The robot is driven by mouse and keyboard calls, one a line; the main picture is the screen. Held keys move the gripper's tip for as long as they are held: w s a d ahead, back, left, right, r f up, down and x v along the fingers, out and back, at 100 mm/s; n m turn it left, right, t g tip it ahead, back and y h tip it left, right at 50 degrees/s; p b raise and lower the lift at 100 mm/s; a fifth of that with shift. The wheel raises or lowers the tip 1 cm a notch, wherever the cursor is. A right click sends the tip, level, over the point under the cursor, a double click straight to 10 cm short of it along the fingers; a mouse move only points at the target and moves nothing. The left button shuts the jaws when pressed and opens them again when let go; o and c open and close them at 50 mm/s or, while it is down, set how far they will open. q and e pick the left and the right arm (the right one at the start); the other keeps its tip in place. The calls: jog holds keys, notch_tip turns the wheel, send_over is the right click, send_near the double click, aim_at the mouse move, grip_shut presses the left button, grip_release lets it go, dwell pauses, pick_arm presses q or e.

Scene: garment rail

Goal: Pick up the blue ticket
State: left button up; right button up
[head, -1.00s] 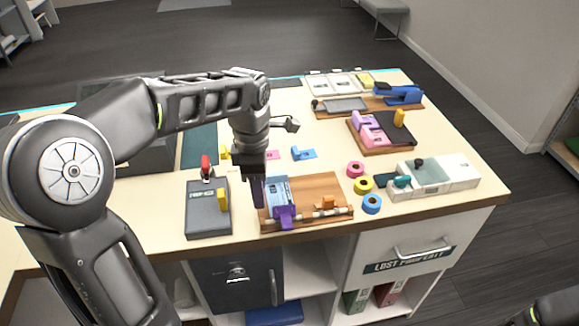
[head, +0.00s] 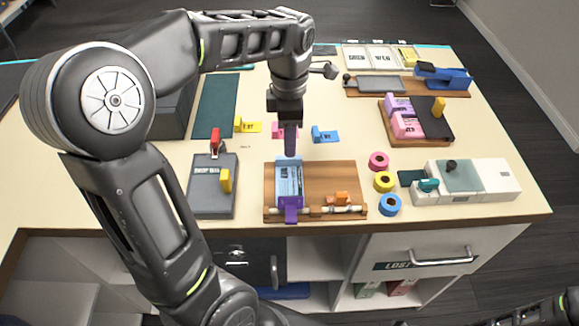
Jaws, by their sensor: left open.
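A small blue ticket (head: 325,135) lies on the table behind the wooden board, in a row with a yellow ticket (head: 248,126) and a pink ticket (head: 284,130). A larger light-blue printed piece (head: 289,181) lies on the left part of the wooden board (head: 325,180), with a purple clip (head: 291,206) at its front end. My left gripper (head: 290,150) points down at the back edge of this printed piece, left of the small blue ticket. It is open; its fingers overlap in this view, and whether they touch the piece cannot be told. My right gripper is not in view.
A grey device with a red lever (head: 212,185) stands left of the board. Pink, yellow and blue tape rolls (head: 384,182) and a white machine (head: 480,178) stand to the right. A dark board with pink and purple blocks (head: 412,125) is behind them. Some table behind the tickets is clear.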

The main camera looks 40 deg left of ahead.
aim_at(289, 179)
pick_arm(q)
jog(key=shift+f, duration=0.25)
jog(key=shift+s+f+p, duration=0.15)
jog(key=shift+f+p, duration=0.45)
jog(key=shift+f, duration=2)
grip_shut()
